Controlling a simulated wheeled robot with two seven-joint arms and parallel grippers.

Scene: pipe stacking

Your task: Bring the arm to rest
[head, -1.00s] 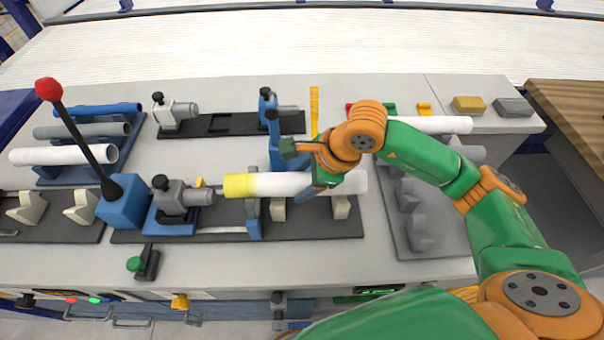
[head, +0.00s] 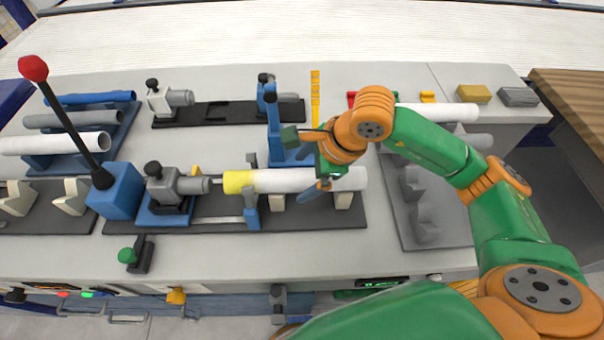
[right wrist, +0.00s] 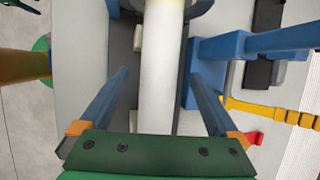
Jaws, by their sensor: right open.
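My right gripper (head: 317,170) is open above the white pipe with a yellow end (head: 285,180). The pipe lies level on the supports of the dark fixture (head: 355,217), its yellow end toward the grey clamp (head: 178,186). In the right wrist view the two blue fingers (right wrist: 160,100) stand apart, one on each side of the white pipe (right wrist: 160,70). The pipe runs between them without visible contact with either finger. How far the fingertips are above or below the pipe's top is hard to tell. My left gripper is not in view.
A blue post (head: 274,125) stands just behind the pipe. A rack with blue, grey and white pipes (head: 50,165) is at the left, beside a red-knobbed lever (head: 70,120). A grey rack (head: 420,235) is under my right arm. The table front (head: 230,255) is mostly clear.

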